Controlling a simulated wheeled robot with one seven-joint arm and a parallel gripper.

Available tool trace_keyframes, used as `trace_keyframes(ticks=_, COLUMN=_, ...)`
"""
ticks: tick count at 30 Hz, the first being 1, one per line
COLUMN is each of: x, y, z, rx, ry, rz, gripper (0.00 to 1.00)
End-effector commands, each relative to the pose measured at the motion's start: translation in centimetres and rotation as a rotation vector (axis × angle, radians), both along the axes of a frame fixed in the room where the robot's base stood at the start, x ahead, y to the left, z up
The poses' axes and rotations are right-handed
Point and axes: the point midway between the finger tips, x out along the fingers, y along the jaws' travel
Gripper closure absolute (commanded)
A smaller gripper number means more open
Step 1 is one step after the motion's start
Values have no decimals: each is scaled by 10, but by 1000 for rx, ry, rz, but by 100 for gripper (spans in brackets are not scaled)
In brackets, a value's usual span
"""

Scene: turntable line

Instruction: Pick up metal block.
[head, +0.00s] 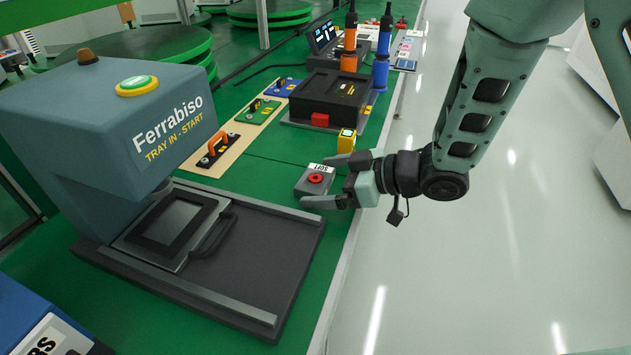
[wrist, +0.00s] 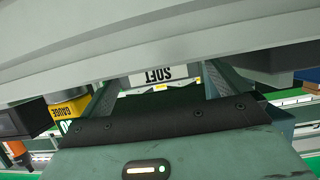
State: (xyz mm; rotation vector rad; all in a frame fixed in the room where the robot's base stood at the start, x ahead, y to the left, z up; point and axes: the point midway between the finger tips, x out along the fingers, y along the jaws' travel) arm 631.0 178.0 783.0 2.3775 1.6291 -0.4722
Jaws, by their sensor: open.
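A small grey block (head: 313,183) with a red round piece on top and a white label lies on the green table near its right edge. It looks like the metal block. My gripper (head: 325,181) is open, low over the table, with one finger on the far side of the block and one on the near side. I cannot tell whether the fingers touch it. In the wrist view a white label reading SOFT (wrist: 158,75) shows upside down between the fingers. A large grey surface hides most of what lies beyond.
A yellow block (head: 346,141) stands just behind the gripper. A black case (head: 325,100) is farther back. The blue-grey Ferrabiso press (head: 120,130) and its dark tray base (head: 270,260) fill the left front. Open floor is right.

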Motion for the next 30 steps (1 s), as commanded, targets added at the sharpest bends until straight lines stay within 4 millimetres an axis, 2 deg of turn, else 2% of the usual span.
trace_keyframes(ticks=1, x=0, y=0, z=0, rx=0, ry=0, rz=0, gripper=3)
trace_keyframes(ticks=6, x=0, y=0, z=0, rx=0, ry=0, rz=0, gripper=50)
trace_keyframes(ticks=7, x=0, y=0, z=0, rx=0, ry=0, rz=0, gripper=52)
trace_keyframes(ticks=14, x=0, y=0, z=1, rx=1, ry=0, rz=0, gripper=52)
trace_keyframes(ticks=17, x=0, y=0, z=8, rx=2, ry=-2, rz=0, gripper=51)
trace_keyframes(ticks=30, x=0, y=-1, z=87, rx=2, ry=-3, rz=0, gripper=51)
